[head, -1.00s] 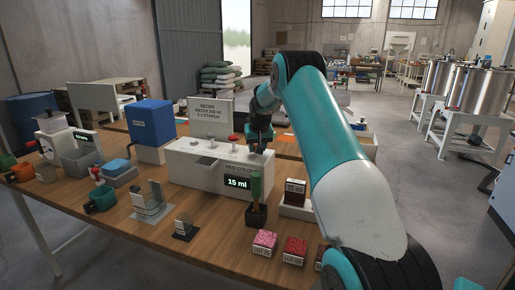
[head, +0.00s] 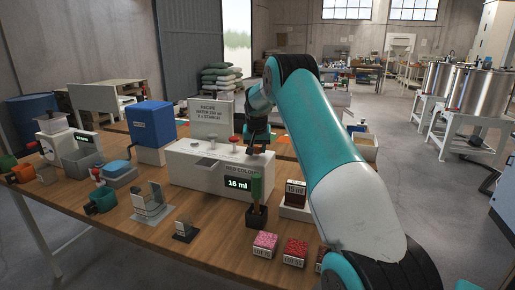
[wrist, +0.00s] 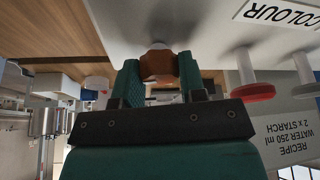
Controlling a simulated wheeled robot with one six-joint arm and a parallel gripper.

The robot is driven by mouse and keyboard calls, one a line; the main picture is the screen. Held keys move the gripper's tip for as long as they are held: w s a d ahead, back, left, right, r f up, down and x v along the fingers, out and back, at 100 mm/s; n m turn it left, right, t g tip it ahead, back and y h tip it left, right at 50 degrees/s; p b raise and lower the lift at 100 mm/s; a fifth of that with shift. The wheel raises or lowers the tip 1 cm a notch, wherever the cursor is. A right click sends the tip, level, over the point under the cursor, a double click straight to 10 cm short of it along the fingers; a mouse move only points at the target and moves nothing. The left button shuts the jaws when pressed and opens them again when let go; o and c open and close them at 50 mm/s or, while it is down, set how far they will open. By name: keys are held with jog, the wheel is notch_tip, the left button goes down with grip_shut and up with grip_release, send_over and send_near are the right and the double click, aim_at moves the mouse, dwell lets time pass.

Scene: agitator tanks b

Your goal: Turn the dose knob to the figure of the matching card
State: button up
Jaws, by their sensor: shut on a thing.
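The white dosing box (head: 200,170) marked COLOUR stands on the wooden table. Its dark display (head: 237,184) seems to read 16 ml, in small figures. My gripper (head: 257,150) is at the right end of the box top. In the wrist view my gripper (wrist: 157,72) is shut on an orange-brown knob (wrist: 157,64), with a green finger on each side. The head view hides the knob behind my fingers. A dark red sample with a card (head: 295,188) reading 15 ml stands on a white stand right of the display.
A red button (head: 234,139) is left of my gripper; it also shows in the wrist view (wrist: 252,92). A green-handled tool (head: 257,190) stands in a black holder before the box. Labelled lot cubes (head: 265,244) line the front edge. A recipe board (head: 211,113) stands behind.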

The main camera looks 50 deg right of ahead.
jog(key=o, duration=0.9)
jog(key=shift+r, duration=0.1)
jog(key=b+v, duration=0.3)
jog(key=v, duration=1.4)
jog(key=shift+s+a+r, duration=0.1)
jog(key=s+a+f+n+y, duration=0.1)
jog(key=s+a+n+y, duration=0.2)
jog(key=a, duration=1.1)
jog(key=s+a+n+y, duration=0.1)
jog(key=s+a+n, duration=0.3)
jog(key=a, duration=0.9)
jog(key=s+a+f+n+g+y, duration=0.1)
jog(key=s+a+f+n, duration=0.1)
jog(key=s+a, duration=0.4)
jog(key=s+a+f+n+g+y, duration=0.1)
jog(key=s+a+n, duration=0.3)
jog(key=s, duration=0.6)
jog(key=s+a+f+n+y, duration=0.1)
jog(key=s+a+f+n, duration=0.2)
jog(key=s+a, duration=0.5)
jog(key=shift+s+a+f+n+g+y, duration=0.3)
jog(key=shift+s+a+n+g, duration=0.15)
jog(key=shift+n, duration=0.15)
